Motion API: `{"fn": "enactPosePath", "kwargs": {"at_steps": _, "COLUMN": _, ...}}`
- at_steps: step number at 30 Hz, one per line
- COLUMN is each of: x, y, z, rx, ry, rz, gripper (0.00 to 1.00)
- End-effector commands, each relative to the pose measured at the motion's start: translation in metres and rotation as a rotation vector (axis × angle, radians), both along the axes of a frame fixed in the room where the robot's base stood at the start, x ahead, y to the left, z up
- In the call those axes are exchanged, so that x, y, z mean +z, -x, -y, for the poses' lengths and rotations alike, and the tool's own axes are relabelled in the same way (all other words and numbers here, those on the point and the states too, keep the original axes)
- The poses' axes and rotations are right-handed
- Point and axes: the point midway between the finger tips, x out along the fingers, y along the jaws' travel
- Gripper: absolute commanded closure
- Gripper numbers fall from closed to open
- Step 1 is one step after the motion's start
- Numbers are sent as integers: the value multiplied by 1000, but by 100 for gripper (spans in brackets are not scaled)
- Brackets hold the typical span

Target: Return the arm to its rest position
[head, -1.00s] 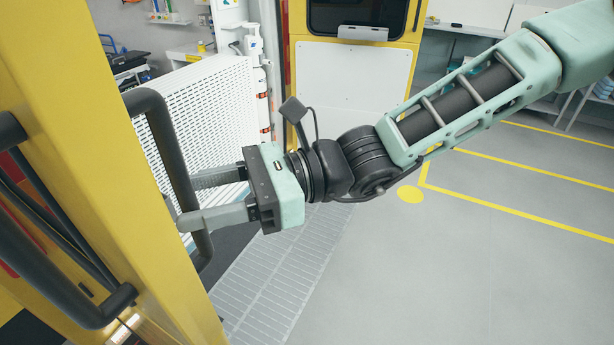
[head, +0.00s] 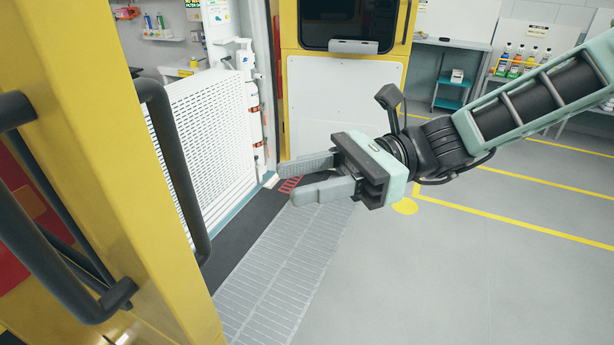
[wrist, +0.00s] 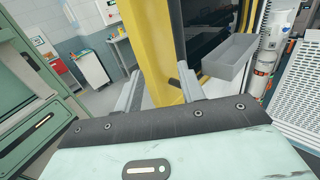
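My gripper (head: 308,176) is in the middle of the head view, in the air above the grey ramp (head: 275,265). Its two grey fingers point left and stand apart with nothing between them. It is clear of the black handle (head: 178,165) on the yellow door (head: 95,120) at the left. In the wrist view the fingers (wrist: 160,85) are apart, with a yellow frame and white panel beyond them. My arm reaches in from the upper right.
A white perforated panel (head: 210,135) stands behind the handle. A yellow door with a white lower panel (head: 342,100) is at the back. Shelves with bottles (head: 520,60) stand at the back right. The grey floor (head: 460,270) with yellow lines is clear at the right.

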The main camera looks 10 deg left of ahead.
Motion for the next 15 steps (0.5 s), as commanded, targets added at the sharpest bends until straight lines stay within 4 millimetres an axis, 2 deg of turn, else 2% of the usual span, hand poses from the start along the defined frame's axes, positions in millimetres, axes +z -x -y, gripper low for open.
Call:
{"fn": "enactPosePath", "kwargs": {"at_steps": 3, "x": 0, "y": 0, "z": 0, "rx": 0, "ry": 0, "rz": 0, "gripper": 61}}
{"fn": "enactPosePath", "kwargs": {"at_steps": 5, "x": -5, "y": 8, "z": -1, "rx": 21, "ry": 19, "rz": 31, "gripper": 61}}
{"fn": "enactPosePath", "kwargs": {"at_steps": 8, "x": -27, "y": 35, "z": 0, "rx": 104, "ry": 90, "rz": 164, "gripper": 61}}
{"fn": "enactPosePath", "kwargs": {"at_steps": 10, "x": -50, "y": 61, "z": 7, "rx": 201, "ry": 160, "rz": 316, "gripper": 61}}
{"fn": "enactPosePath", "kwargs": {"at_steps": 12, "x": -74, "y": 85, "z": 22, "rx": 323, "ry": 229, "rz": 498, "gripper": 61}}
{"fn": "enactPosePath", "kwargs": {"at_steps": 15, "x": -100, "y": 108, "z": 52, "rx": 511, "ry": 304, "rz": 766, "gripper": 61}}
